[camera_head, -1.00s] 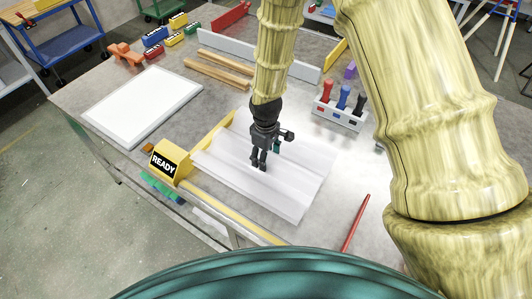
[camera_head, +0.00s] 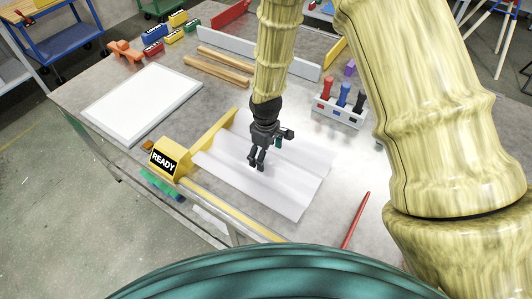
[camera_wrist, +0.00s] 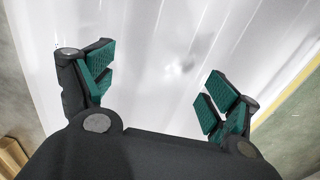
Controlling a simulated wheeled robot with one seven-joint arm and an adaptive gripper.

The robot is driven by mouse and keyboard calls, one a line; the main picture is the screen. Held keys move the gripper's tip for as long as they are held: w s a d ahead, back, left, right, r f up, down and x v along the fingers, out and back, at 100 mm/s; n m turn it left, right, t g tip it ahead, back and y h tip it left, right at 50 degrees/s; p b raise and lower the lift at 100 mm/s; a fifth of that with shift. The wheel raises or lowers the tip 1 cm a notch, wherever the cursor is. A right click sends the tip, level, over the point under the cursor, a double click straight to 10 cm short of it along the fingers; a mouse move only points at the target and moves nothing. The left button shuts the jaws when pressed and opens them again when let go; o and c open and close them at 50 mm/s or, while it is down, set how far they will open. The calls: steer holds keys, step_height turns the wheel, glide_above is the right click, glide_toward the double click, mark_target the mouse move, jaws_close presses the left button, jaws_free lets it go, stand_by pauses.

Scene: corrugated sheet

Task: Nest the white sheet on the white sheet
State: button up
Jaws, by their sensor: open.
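A white corrugated sheet (camera_head: 296,190) lies on the table in the head view, its ridges running from upper left to lower right. It also fills most of the wrist view (camera_wrist: 150,50). I cannot make out a second white sheet apart from it; whether two are stacked here is unclear. My gripper (camera_head: 257,162) is over the middle of the sheet. In the wrist view my gripper (camera_wrist: 158,95) has its green-padded fingers spread wide, with nothing between them but the white surface beyond. Whether the fingertips touch the sheet cannot be told.
A yellow fence (camera_head: 212,132) and yellow rail (camera_head: 235,212) border the sheet at left and front, with a yellow READY block (camera_head: 168,158) at their corner. A white framed panel (camera_head: 140,103) lies left, wooden bars (camera_head: 218,70) behind. A tool holder (camera_head: 340,112) and red rod (camera_head: 355,220) are right.

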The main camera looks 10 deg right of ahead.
step_height(320, 180, up, 12)
stand_by(0.9)
stand_by(0.4)
